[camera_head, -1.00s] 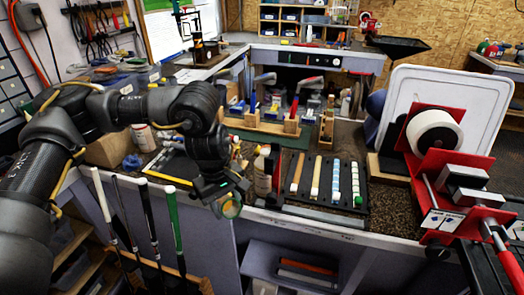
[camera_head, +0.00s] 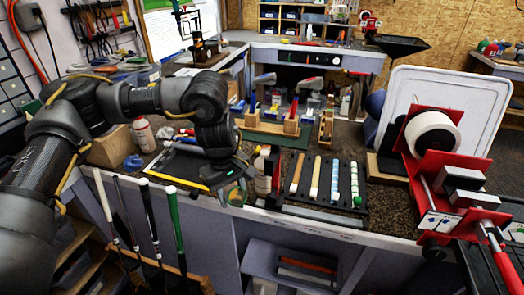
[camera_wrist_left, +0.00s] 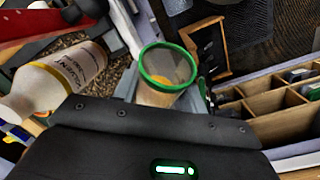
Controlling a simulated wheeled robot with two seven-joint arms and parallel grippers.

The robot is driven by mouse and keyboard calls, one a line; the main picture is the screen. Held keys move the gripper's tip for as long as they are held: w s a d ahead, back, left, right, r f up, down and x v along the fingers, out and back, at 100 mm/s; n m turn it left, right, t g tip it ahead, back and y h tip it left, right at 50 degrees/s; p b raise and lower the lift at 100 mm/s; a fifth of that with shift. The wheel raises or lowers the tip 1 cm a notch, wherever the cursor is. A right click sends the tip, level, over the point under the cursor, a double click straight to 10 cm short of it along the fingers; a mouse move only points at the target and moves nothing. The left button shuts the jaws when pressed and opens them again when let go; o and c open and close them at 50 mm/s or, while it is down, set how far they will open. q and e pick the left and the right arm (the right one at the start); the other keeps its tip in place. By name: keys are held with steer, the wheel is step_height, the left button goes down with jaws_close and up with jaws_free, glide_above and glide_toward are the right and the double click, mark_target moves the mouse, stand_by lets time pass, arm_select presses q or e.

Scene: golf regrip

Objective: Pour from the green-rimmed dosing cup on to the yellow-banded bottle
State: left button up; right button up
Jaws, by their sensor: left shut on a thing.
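The green-rimmed dosing cup (camera_head: 236,197) is held by my left gripper (camera_head: 236,184) at the front edge of the bench. In the left wrist view the cup (camera_wrist_left: 167,72) is clear, with its green rim towards the camera and something orange low inside. In the wrist view the bottle (camera_wrist_left: 72,72) shows a printed label and a yellowish band, apart from the cup. My right gripper is not in view.
A dark tray (camera_head: 345,205) with several grips lies right of the bottle. A red clamp stand (camera_head: 440,160) is farther right. Several golf clubs (camera_head: 174,225) stand upright below the bench at the left. A white and red container (camera_head: 144,135) stands farther back.

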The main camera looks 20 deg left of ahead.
arm_select(q)
steer(key=shift+w+d+r+p, duration=0.25)
steer(key=shift+w+r+p, duration=0.35)
steer(key=shift+w, duration=0.45)
steer(key=w+d+r+p, duration=0.2)
steer(key=w+r+p, duration=0.5)
steer(key=w, duration=0.5)
steer(key=shift+r+p, duration=0.3)
steer(key=shift+p, duration=0.45)
stand_by(2.2)
steer(key=shift+w+d, duration=0.15)
steer(key=shift+y, duration=0.3)
stand_by(0.5)
steer(key=shift+y+p, duration=0.5)
steer(key=shift+p, duration=0.2)
stand_by(0.4)
